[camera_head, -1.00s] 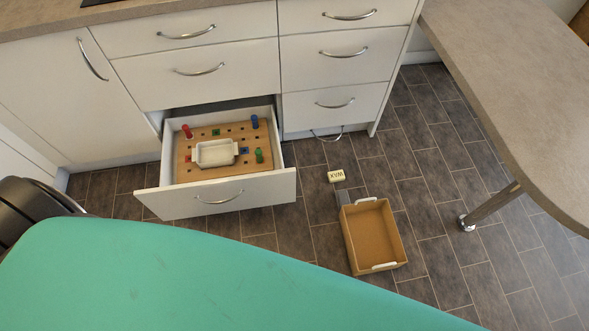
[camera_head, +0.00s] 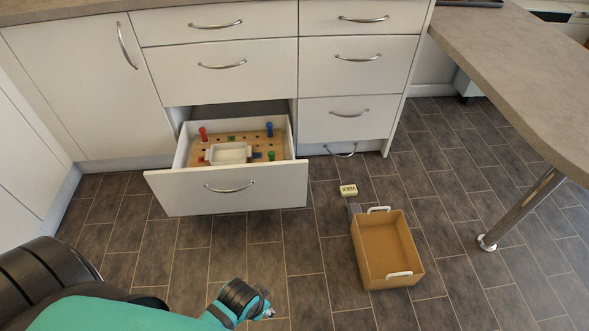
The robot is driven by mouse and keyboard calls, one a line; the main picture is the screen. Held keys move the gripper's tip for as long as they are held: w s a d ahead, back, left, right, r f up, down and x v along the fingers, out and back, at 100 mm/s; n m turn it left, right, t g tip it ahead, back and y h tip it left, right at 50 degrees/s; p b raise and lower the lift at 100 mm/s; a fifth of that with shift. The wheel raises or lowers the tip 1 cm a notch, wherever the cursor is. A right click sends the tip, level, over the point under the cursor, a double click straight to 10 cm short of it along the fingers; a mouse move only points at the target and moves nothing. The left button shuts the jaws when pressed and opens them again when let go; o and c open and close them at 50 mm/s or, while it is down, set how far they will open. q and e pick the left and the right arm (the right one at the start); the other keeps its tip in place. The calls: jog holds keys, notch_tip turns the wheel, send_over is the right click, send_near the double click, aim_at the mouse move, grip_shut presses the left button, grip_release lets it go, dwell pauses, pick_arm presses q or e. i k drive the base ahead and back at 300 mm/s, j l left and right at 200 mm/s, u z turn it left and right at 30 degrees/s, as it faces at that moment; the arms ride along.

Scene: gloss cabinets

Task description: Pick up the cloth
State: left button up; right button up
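I cannot make out a cloth with certainty. A small flat grey piece (camera_head: 354,208) lies on the floor between the block marked WAX (camera_head: 348,190) and an open brown box (camera_head: 388,250); it is too small to tell what it is. My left arm comes in from the bottom left, and its end (camera_head: 266,308) shows low in the view over the floor, left of the brown box and well apart from it. Its fingers are too small and cut up by the wrist to read. My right gripper is not in view.
A low drawer (camera_head: 230,190) is pulled out, holding a pegboard, coloured pegs and a white tray (camera_head: 230,152). A counter on a metal leg (camera_head: 520,208) stands at the right.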

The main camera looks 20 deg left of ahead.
aim_at(352, 209)
jog(key=z, duration=0.5)
jog(key=i+j+z, duration=0.15)
jog(key=j+z, duration=0.15)
jog(key=z, duration=0.2)
jog(key=j+z, duration=0.45)
jog(key=i+j+z, duration=0.1)
jog(key=j+z, duration=0.15)
jog(key=z, duration=0.25)
